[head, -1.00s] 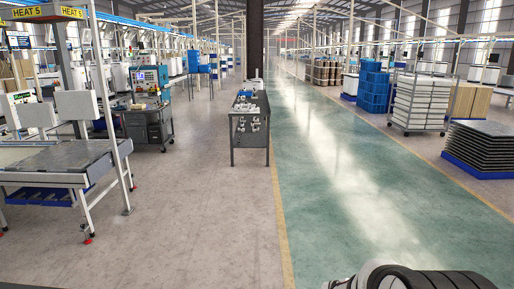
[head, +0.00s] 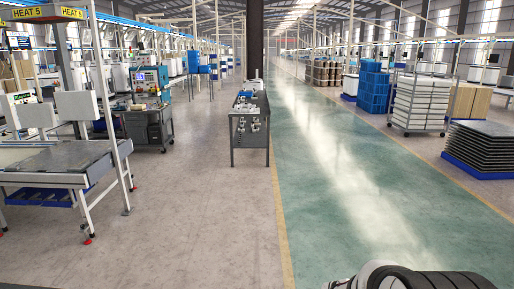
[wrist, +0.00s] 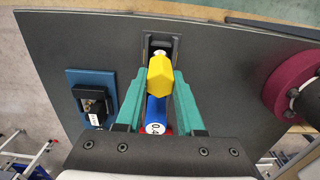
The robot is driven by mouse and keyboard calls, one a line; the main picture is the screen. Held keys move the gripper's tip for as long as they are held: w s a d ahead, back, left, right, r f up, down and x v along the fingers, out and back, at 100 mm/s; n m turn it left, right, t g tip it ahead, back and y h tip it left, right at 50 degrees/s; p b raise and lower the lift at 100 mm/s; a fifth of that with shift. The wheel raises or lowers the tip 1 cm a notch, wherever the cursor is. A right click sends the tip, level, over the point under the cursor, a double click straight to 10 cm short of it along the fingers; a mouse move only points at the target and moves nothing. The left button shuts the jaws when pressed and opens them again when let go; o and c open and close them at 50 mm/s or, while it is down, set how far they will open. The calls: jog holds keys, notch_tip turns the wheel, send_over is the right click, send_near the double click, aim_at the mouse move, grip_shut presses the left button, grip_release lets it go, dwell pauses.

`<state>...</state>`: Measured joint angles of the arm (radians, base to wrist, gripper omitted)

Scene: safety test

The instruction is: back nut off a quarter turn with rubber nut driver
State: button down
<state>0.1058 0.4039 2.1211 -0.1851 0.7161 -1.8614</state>
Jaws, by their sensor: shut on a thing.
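In the wrist view my gripper (wrist: 159,82) has its two green fingers shut on a tool with a yellow faceted part (wrist: 160,75) and a blue round part (wrist: 156,110), which I take for the nut driver. A round white label with dark marks is on the blue part's near end. The yellow part points at a dark recessed bracket (wrist: 161,45) on a grey panel. A small pale metal piece shows in the bracket, perhaps the nut; the yellow part hides most of it, and I cannot tell if they touch. The head view shows neither gripper nor tool.
Left of the tool, a blue plate (wrist: 79,84) carries a black fitting with a white tag. At right a dark red ring (wrist: 285,80) stands out from the panel (wrist: 225,90). In the head view, a narrow bench (head: 249,135) stands ahead beside a green walkway.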

jog(key=shift+r, duration=3.25)
jog(key=c, duration=1.2)
grip_release()
jog(key=shift+c, duration=0.2)
grip_shut()
jog(key=shift+w, duration=0.1)
